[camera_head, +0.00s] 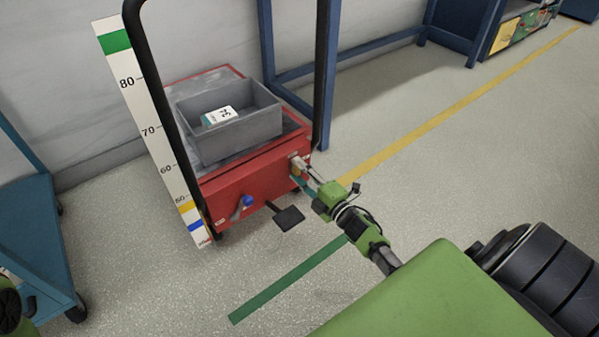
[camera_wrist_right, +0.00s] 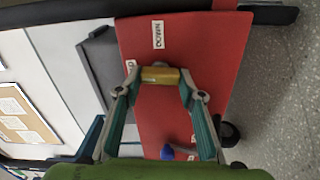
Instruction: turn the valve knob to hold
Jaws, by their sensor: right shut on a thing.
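The valve knob (camera_wrist_right: 160,75), a brass-yellow piece, sits on the red front panel (camera_wrist_right: 175,115) of a lift cart. My right gripper (camera_wrist_right: 159,80) is shut on it, one finger at each end, in the right wrist view. In the head view the right gripper (camera_head: 302,174) reaches the panel's upper right corner and partly hides the knob (camera_head: 297,163). Small white labels (camera_wrist_right: 158,35) lie around the knob; their text is turned and too small to read surely. My left gripper is not in view.
A grey bin (camera_head: 236,140) with a white card stands on the cart (camera_head: 250,178). A blue-ended lever (camera_head: 247,201) and black pedal (camera_head: 288,218) are at its front. A height scale (camera_head: 150,125) stands left. A blue trolley (camera_head: 35,240) is farther left. Floor to the right is clear.

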